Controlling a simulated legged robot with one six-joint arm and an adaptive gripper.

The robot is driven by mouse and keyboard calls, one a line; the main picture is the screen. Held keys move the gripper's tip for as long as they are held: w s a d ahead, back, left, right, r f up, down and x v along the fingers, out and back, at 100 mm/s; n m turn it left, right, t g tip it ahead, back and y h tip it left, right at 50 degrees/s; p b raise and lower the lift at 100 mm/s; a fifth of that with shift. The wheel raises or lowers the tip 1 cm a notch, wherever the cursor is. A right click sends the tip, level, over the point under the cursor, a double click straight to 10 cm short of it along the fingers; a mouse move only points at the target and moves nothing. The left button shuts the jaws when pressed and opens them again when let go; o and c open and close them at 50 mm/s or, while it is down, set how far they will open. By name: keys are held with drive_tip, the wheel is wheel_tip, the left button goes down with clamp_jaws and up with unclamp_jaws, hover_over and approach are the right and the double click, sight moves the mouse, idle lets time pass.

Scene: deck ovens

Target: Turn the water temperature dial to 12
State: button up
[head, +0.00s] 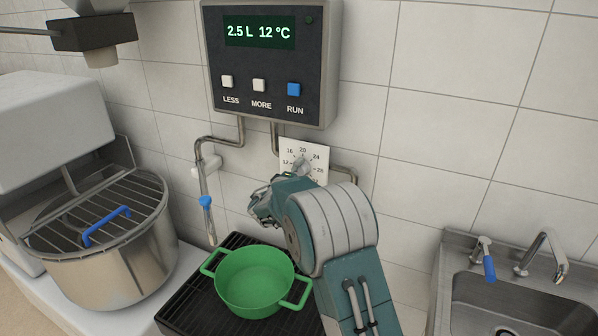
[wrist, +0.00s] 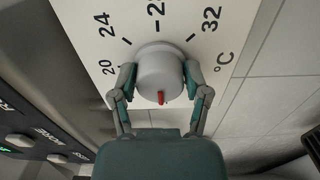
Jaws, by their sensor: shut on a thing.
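The water temperature dial is a round grey knob (wrist: 160,72) on a white scale plate (head: 290,152), with numbers from 12 upward visible. In the wrist view, my gripper (wrist: 158,76) has one finger on each side of the knob and is shut on it. The knob's red mark (wrist: 162,97) points down in that view, away from the 28; the number nearest it is hidden behind my gripper. The wall control panel (head: 268,112) shows a display (head: 259,32) reading 2.5 L 12 °C. In the head view, my wrist covers the lower part of the dial.
Under the dial, a green pot (head: 254,284) stands on a dark grate (head: 190,300), with a blue-collared spout (head: 206,204) above its left side. A mixer bowl (head: 120,258) stands at left. A sink (head: 500,312) with taps is at right. Pipes run beneath the panel.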

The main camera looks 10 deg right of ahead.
drive_tip(key=shift+w+r, duration=0.1)
drive_tip(key=o, duration=1.1)
drive_tip(key=shift+w, duration=0.15)
drive_tip(key=shift+w+d+f, duration=0.1)
drive_tip(key=shift+f, duration=0.1)
drive_tip(key=v, duration=1.2)
